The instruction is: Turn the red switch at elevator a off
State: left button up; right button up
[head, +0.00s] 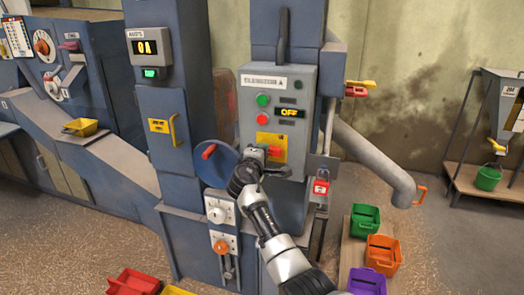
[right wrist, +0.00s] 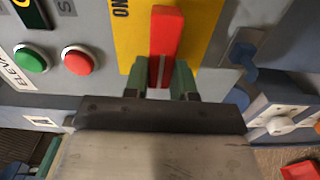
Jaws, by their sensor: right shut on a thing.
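The grey control box of elevator A (head: 252,155) has a sign at its top, a green and a red button, and a lit display (head: 290,112) reading OFF. Below them is a yellow plate (head: 272,137) with the red switch (head: 276,152). In the right wrist view the red switch (right wrist: 165,35) is a bar standing on the yellow plate (right wrist: 205,30), next to the printed ON. My right gripper (right wrist: 160,80) is shut on the end of this bar, one finger on each side. In the head view my right gripper (head: 252,168) partly hides the switch. My left gripper is not in view.
A blue disc with a red handle (head: 209,152) is close left of my gripper.

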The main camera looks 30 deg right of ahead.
dwell(0.5)
jog(key=o, duration=0.9)
jog(key=shift+b+v, duration=1.05)
jog(key=shift+v, duration=4.3)
